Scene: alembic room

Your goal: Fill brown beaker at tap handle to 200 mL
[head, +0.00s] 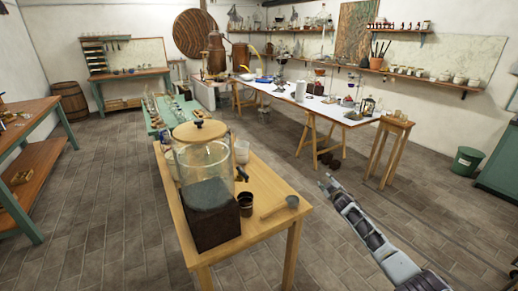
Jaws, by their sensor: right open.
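A small dark brown beaker (245,204) stands upright on the near wooden table, close to the right side of a large glass jar (203,165). My right gripper (328,181) is open and empty, out over the floor right of the table, apart from the beaker. My left gripper is not in view.
A wooden-handled scoop (280,206) lies near the beaker at the table's right. A pale cup (241,151) stands behind the jar. A long white-topped table (290,94) with glassware and a small wooden stool (393,140) stand farther back. Open tiled floor lies right of the near table.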

